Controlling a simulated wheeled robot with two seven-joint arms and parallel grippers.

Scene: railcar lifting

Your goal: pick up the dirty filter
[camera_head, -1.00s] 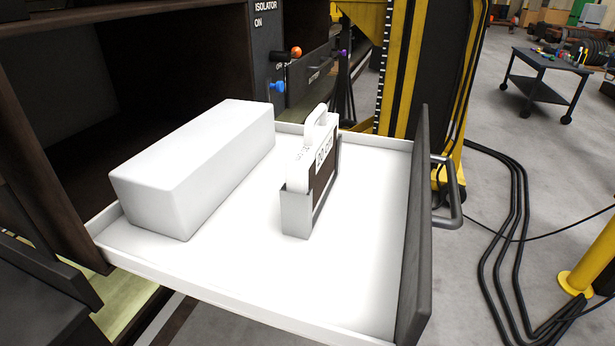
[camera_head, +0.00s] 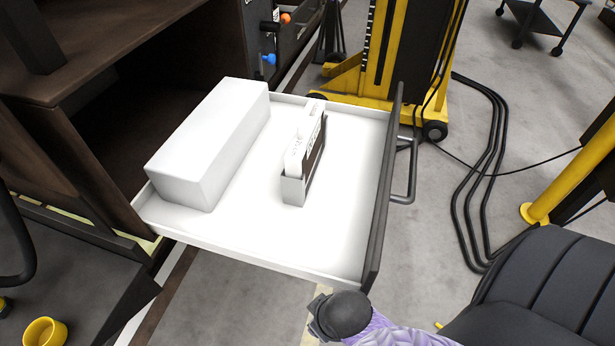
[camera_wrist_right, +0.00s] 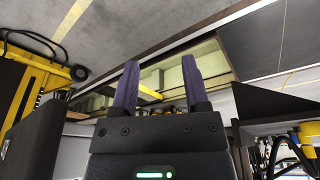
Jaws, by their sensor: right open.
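The filter (camera_head: 316,148), brown-faced with a white top and handle, stands upright in a pale holder (camera_head: 293,190) in the open white drawer (camera_head: 335,225). Its label is too small to read now, and I cannot tell its dirt. My right arm shows at the bottom of the head view, in front of the drawer and apart from the filter; its fingers are not clear there. In the right wrist view my right gripper (camera_wrist_right: 159,82) is open, with two purple fingers apart and nothing between them. My left gripper is not in view.
A large white box (camera_head: 200,145) fills the drawer's left side. The dark drawer front (camera_head: 382,200) with its handle (camera_head: 407,175) stands on the right. A yellow lifting machine (camera_head: 405,90) is behind, with black cables (camera_head: 490,150) on the floor.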

